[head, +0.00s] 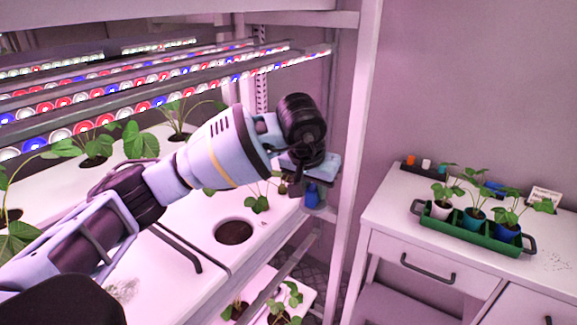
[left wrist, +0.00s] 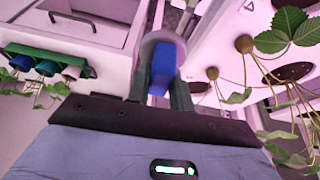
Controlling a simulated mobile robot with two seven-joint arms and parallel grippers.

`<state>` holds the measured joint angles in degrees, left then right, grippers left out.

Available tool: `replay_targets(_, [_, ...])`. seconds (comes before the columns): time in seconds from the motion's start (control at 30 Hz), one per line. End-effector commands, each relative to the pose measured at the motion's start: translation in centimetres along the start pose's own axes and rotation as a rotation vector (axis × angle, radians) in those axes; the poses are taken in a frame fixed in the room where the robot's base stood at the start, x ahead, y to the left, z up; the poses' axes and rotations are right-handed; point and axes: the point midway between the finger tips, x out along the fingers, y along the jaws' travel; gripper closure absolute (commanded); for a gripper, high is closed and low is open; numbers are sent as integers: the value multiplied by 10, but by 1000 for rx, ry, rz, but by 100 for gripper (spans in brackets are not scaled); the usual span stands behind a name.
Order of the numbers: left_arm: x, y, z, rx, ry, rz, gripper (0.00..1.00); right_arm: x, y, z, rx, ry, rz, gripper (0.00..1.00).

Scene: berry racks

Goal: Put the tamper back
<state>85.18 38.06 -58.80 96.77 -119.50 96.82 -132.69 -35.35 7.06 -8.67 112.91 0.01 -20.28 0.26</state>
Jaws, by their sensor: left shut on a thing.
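The tamper (left wrist: 162,72) shows as a blue piece between the two dark fingers of my left gripper (left wrist: 160,92) in the left wrist view. The gripper is shut on it. A round grey ring or disc (left wrist: 178,42) lies around or just behind the blue piece; I cannot tell whether it is part of the tamper or a holder. In the head view my left gripper (head: 300,184) is by the rack's front post, with the blue tamper (head: 312,196) partly hidden below it. My right gripper is not in view.
The rack's white upright post (head: 350,150) stands close right of the gripper. The white planting shelf (head: 200,222) has an empty dark hole (head: 233,231) and several strawberry plants. A green tray (head: 465,232) with potted plants stands on the white cabinet (head: 385,205) at right.

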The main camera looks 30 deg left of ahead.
Motion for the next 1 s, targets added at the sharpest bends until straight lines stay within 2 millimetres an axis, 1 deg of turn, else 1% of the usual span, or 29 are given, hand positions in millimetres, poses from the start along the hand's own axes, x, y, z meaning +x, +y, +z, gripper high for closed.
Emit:
replay_targets(0.03, [-1,25,10,40,2,16,97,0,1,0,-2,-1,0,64])
replay_targets(0.07, [-1,37,17,56,2,22,97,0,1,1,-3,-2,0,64])
replay_targets(0.1, [-1,52,28,79,2,29,97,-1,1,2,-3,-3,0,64])
replay_targets(0.17, [-2,72,46,107,3,39,97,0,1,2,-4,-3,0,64])
replay_targets(0.2, [-2,82,59,122,3,46,97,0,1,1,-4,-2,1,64])
replay_targets(0.3, [-4,97,88,143,4,54,97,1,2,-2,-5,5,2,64])
replay_targets(0.4, [-6,101,114,148,5,60,97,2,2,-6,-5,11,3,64])
replay_targets(0.47, [-5,98,129,142,3,58,97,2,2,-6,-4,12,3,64])
replay_targets(0.53, [-4,86,143,120,2,51,97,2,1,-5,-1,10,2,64])
replay_targets(0.6, [-2,70,150,87,1,39,97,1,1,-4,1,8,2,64])
replay_targets(0.8, [2,30,154,12,2,9,97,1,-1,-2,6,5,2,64])
replay_targets(0.9, [2,18,154,-9,4,-1,97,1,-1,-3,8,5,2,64])
replay_targets(1.0, [3,13,154,-19,4,-4,97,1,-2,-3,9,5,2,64])
